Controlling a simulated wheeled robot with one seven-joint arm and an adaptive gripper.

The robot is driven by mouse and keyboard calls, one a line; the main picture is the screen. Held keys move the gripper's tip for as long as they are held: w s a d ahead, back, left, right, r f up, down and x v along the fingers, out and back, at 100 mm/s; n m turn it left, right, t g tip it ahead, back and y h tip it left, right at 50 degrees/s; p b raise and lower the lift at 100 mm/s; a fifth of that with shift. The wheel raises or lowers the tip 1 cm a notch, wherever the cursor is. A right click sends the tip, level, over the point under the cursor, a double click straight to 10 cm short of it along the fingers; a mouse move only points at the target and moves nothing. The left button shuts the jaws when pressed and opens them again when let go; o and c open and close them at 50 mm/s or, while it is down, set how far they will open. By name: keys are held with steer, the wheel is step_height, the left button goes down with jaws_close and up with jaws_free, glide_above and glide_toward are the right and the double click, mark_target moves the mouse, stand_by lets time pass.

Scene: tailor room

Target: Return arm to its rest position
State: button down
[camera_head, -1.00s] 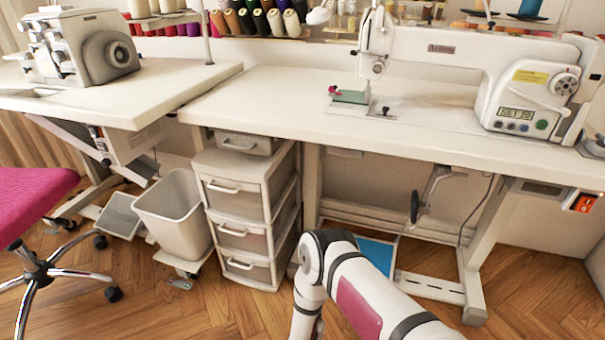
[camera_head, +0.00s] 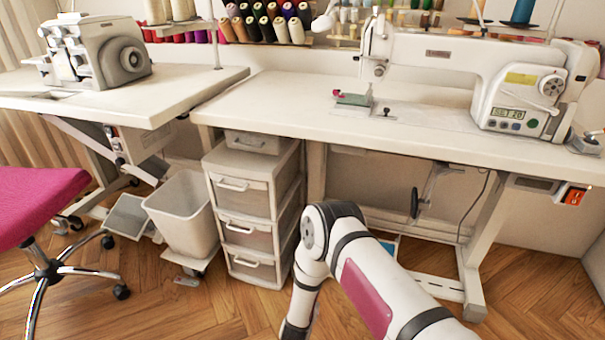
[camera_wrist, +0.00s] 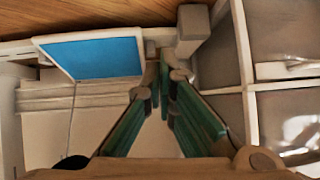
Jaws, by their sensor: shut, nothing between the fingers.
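My arm (camera_head: 368,285) rises from the bottom of the head view, bent at an elbow in front of the sewing table. My gripper is out of frame there. In the wrist view my gripper (camera_wrist: 164,80) is shut and empty, its green-padded fingers meeting at the tips. Beyond the fingers are the under-table frame and a blue panel in a white frame (camera_wrist: 95,58).
The white drawer unit (camera_head: 246,212) stands left of my arm, with a grey bin (camera_head: 184,215) beside it. The sewing table (camera_head: 300,112) carries a sewing machine (camera_head: 432,55). A pink chair (camera_head: 38,205) is at far left. Wooden floor (camera_head: 165,310) is open in front.

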steer(key=w+a+r+y, duration=0.25)
steer(key=w+r, duration=0.35)
steer(key=r, duration=0.5)
step_height(320, 180, up, 21)
steer(key=n+g+y, duration=0.2)
steer(key=g, duration=0.1)
steer(key=s+d+r+n+g, duration=0.1)
steer(key=s+d+r, duration=0.3)
steer(key=s+r, duration=0.35)
steer(key=s+d+r+g, duration=0.2)
steer(key=s+d+r, duration=0.2)
steer(key=s+r, duration=0.4)
steer(key=s+d+r+n+g, duration=0.1)
steer(key=s+d+r, duration=0.4)
steer(key=s, duration=0.4)
steer(key=s+d+r+m+g+h, duration=0.1)
steer(key=s+d+r+g, duration=0.15)
steer(key=s, duration=0.95)
steer(key=s+d+r+g+h, duration=0.15)
steer(key=s+d, duration=0.25)
steer(key=s, duration=0.9)
step_height(320, 180, up, 39)
steer(key=t+p, duration=0.4)
steer(key=p, duration=3.3)
steer(key=shift+t, duration=0.4)
steer(key=shift+w+d+f+n, duration=0.1)
steer(key=shift+w+n, duration=0.05)
steer(key=shift+n, duration=0.15)
